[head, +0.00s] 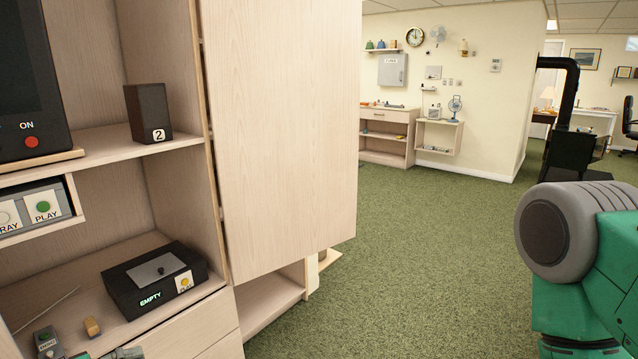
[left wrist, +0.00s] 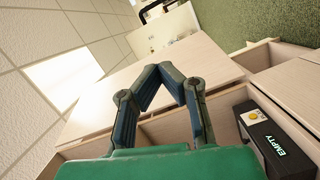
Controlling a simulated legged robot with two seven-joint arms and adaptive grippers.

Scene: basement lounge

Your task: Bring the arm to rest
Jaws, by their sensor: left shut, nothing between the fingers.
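My left gripper (left wrist: 176,74) shows in the left wrist view with its two dark fingers meeting at the tips. It is shut and empty, with open air around the tips and cabinet panels behind them. In the head view only a small part of it (head: 126,353) shows at the bottom left edge, low in front of the shelf unit. My right arm (head: 585,260), green with a grey joint cap, is at the right edge of the head view; its gripper is out of view.
A wooden shelf unit (head: 95,148) with a tall panel (head: 280,130) stands close on the left. It holds a black box marked EMPTY (head: 155,280), a speaker marked 2 (head: 148,113) and a PLAY button panel (head: 43,206). Open green carpet (head: 430,240) lies ahead right.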

